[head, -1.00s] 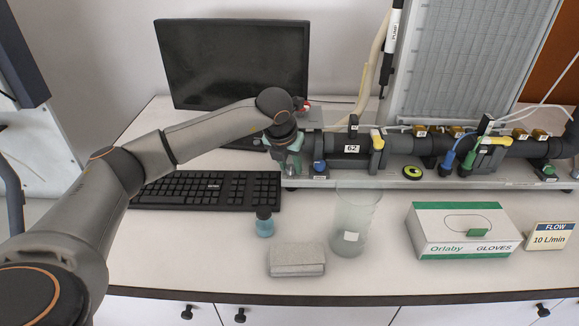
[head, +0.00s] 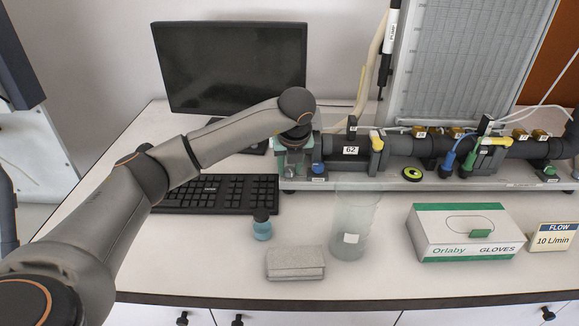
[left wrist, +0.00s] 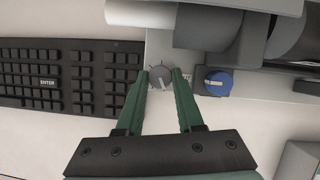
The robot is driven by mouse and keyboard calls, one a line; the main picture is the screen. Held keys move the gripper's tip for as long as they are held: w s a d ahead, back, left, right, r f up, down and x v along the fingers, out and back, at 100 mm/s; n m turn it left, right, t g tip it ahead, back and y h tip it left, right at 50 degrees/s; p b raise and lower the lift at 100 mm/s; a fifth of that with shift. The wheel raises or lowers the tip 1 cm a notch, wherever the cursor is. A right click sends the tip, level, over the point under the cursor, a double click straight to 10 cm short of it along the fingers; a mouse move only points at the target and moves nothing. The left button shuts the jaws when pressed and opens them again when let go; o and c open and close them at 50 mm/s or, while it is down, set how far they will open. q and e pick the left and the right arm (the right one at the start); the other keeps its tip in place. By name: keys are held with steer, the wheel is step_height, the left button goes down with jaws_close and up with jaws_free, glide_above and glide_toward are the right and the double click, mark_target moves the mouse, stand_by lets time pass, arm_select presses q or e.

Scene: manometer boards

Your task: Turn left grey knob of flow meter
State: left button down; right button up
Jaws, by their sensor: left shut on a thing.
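The left grey knob (left wrist: 161,77) is a small round dial with a pale pointer mark, on the light rail beside the keyboard. My left gripper (left wrist: 160,85) has green fingers, one on each side of the knob, and is shut on it. In the head view my left gripper (head: 293,161) is at the left end of the flow meter (head: 375,147), and the wrist hides the grey knob. A blue knob (left wrist: 217,82) is just right of the fingers; it also shows in the head view (head: 317,167). My right gripper is not in view.
A black keyboard (head: 213,193) lies left of the gripper, with a monitor (head: 232,67) behind. A glove box (head: 465,232) and flow sign (head: 552,238) stand at right.

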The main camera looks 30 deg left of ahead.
arm_select(q)
steer(key=shift+r, duration=0.1)
steer(key=c, duration=0.5)
jaws_free()
steer(key=shift+c, duration=0.2)
steer(key=v, duration=1.2)
steer(key=shift+s+b, duration=0.15)
steer(key=shift+b, duration=0.2)
steer(key=shift+r, duration=0.1)
